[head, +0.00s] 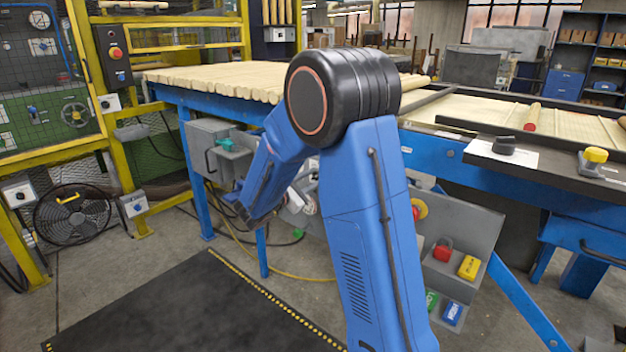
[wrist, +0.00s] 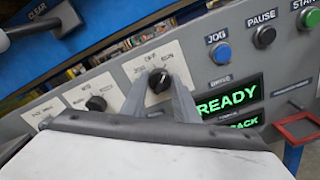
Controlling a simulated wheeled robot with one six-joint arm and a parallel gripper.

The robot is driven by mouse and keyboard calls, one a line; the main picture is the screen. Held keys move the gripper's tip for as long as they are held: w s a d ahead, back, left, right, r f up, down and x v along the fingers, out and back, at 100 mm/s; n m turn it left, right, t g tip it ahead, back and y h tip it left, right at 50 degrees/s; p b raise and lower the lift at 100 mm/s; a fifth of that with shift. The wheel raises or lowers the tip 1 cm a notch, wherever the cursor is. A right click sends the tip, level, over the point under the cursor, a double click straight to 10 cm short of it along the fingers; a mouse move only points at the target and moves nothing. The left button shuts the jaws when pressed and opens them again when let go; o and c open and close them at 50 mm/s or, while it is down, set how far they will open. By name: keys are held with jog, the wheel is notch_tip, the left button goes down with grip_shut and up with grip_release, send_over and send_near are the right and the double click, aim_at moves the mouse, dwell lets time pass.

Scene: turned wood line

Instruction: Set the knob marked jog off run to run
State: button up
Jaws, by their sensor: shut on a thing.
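In the wrist view, the black knob (wrist: 160,80) sits on a white plate on a grey sloped panel. The knob's pale mark points about up, toward OFF. My gripper (wrist: 158,88) has one finger on each side of the knob and is shut on it. In the head view, my arm hides the knob, and the gripper itself is hard to make out.
To the right are a blue jog button (wrist: 221,53), a black pause button (wrist: 264,37), a green start button (wrist: 310,18) and a lit READY display (wrist: 230,97). A red frame (wrist: 300,127) sits lower right.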

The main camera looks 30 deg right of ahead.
dwell(0.4)
jog(key=o, duration=1.1)
jog(key=shift+c, duration=0.2)
jog(key=shift+a, duration=0.1)
jog(key=v, duration=1.7)
jog(key=shift+s+a, duration=0.1)
jog(key=s+d+f+m+g+y, duration=0.1)
jog(key=s+d+m+g+y, duration=0.25)
jog(key=s, duration=0.65)
jog(key=s+d+m+g+y, duration=0.3)
jog(key=s+d+m, duration=0.15)
jog(key=s, duration=0.55)
jog(key=s+a+m+t+y, duration=0.5)
jog(key=s+a+m+y, duration=0.2)
jog(key=s+a+y, duration=0.3)
jog(key=s, duration=0.3)
jog(key=shift+s+a+f+m, duration=0.15)
jog(key=shift+s+f+m, duration=0.15)
jog(key=shift+s+f, duration=0.1)
